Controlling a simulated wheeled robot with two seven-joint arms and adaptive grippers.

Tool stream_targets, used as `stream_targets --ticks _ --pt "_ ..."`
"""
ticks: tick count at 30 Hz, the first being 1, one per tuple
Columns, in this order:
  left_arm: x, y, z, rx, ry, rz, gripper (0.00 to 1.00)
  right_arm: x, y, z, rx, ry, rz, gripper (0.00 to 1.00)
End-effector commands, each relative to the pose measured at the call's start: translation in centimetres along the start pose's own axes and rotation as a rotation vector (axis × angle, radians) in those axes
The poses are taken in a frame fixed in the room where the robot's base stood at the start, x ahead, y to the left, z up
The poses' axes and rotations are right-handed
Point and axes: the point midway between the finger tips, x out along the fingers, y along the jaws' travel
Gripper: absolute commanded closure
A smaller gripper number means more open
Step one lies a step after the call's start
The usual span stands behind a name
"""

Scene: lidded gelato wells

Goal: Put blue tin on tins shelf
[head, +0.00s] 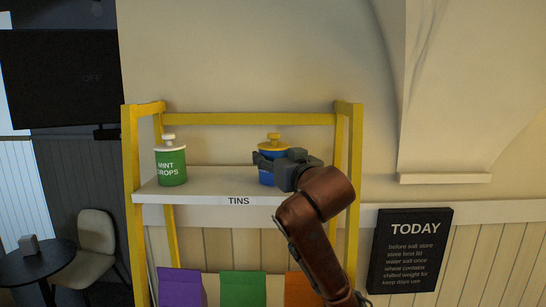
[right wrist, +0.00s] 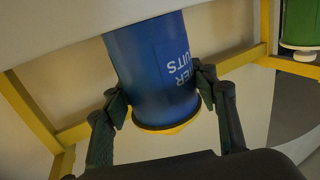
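The blue tin (head: 266,178) with a yellow knobbed lid is upright at the right part of the tins shelf (head: 205,190). I cannot tell whether its base touches the board. My right gripper (head: 270,160) reaches in from the right, with its fingers around the tin's upper body. In the right wrist view, the picture is upside down; the blue tin (right wrist: 150,70) is between the fingers, which appear to press on both sides near the lid. The gripper hides part of the tin in the head view. My left gripper is not in view.
A green mint drops tin (head: 171,168) stands at the shelf's left end, with clear board between the tins. Yellow posts (head: 131,200) frame the rack. Purple (head: 181,288), green (head: 243,288) and orange (head: 298,286) packs are below. A TODAY board (head: 410,250) is at right.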

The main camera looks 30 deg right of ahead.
Motion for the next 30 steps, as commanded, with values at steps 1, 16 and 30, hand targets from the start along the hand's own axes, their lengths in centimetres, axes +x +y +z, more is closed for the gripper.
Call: stream_targets --ticks 1,16,30 --pt "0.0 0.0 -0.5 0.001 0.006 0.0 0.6 0.0 0.0 -0.1 0.0 0.0 0.0 0.43" --pt "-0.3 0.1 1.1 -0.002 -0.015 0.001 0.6 0.0 0.0 -0.4 0.0 0.001 0.0 0.31" --pt "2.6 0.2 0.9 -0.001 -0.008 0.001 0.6 -8.4 0.0 -0.3 0.0 0.006 -0.002 0.31"
